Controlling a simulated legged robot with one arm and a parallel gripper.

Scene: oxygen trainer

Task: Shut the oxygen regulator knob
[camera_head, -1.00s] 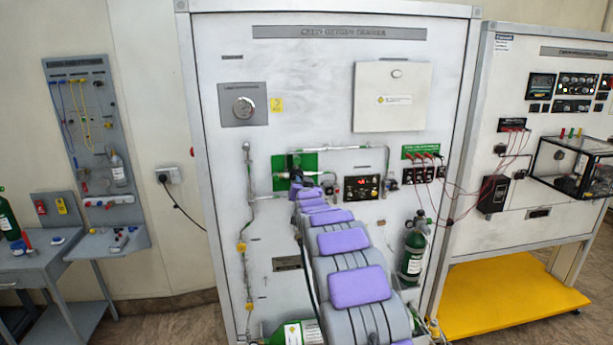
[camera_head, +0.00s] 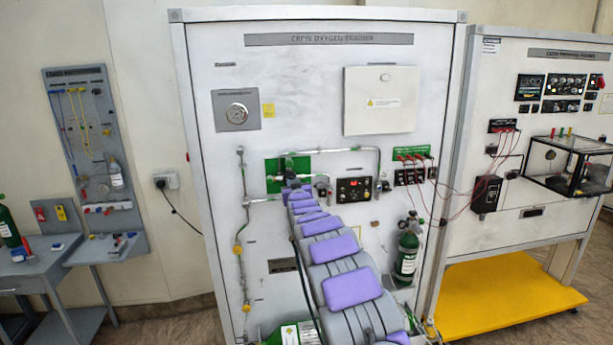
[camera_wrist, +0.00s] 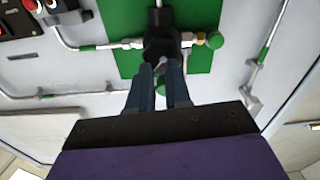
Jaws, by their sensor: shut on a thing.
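The oxygen regulator knob (camera_wrist: 161,45) is black and sits in front of the green plate (camera_wrist: 118,20), in line with a pipe, in the wrist view. My gripper (camera_wrist: 161,67) has its two dark fingers on the knob, one on each side, and is shut on it. In the head view my purple-padded arm reaches up the panel. My gripper (camera_head: 288,187) ends at the lower part of the green plate (camera_head: 272,168). The knob is largely hidden there by the arm's end.
Metal pipes (camera_head: 345,150) run around the regulator. A display box (camera_head: 354,190) is to its right. A green cylinder (camera_head: 406,257) stands lower right. Red cables (camera_head: 430,197) hang at the right.

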